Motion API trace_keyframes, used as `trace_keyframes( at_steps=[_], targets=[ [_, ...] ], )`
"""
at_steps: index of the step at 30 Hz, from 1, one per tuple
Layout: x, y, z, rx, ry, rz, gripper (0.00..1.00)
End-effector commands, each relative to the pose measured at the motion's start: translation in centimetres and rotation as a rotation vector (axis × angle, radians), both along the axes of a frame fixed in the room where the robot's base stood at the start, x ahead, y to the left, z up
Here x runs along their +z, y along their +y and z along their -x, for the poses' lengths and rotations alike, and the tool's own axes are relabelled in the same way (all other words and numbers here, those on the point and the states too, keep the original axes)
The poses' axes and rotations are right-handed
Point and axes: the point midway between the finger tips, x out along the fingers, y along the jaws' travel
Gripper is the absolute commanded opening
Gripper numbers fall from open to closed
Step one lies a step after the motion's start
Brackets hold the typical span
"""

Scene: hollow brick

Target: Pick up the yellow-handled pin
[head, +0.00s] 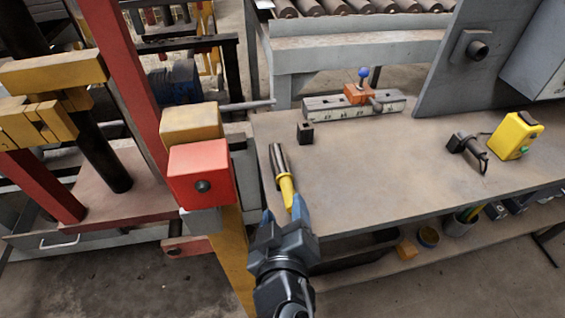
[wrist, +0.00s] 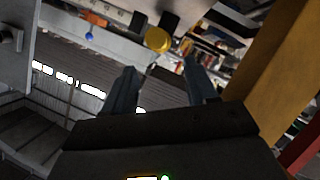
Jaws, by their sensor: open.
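The yellow-handled pin (head: 286,190) lies on the near left part of the workbench in the head view. Its dark metal shaft points away from me and its yellow handle points toward my gripper. My gripper (head: 284,212) is open at the bench's front edge, with its two blue-tipped fingers near the handle's end. In the wrist view the round yellow handle end (wrist: 157,40) shows ahead of the gap between the fingers of my gripper (wrist: 160,75). The handle looks not gripped. Whether a finger touches it I cannot tell.
A red box (head: 202,174) on a yellow post stands close left of my gripper. A small black block (head: 305,132) and an orange fixture with a blue ball (head: 361,92) are farther back. A yellow device (head: 517,136) stands at right. The workbench (head: 400,165) is clear in the middle.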

Motion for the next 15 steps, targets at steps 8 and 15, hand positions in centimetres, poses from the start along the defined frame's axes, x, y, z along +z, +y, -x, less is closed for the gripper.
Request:
trace_keyframes(
  at_steps=[8,15],
  targets=[
    [-0.9,0.0,-2.6,-0.002,-0.001,0.0,0.57],
    [-2.5,-0.1,-5.6,-0.001,-0.001,-0.001,0.57]
  ],
)
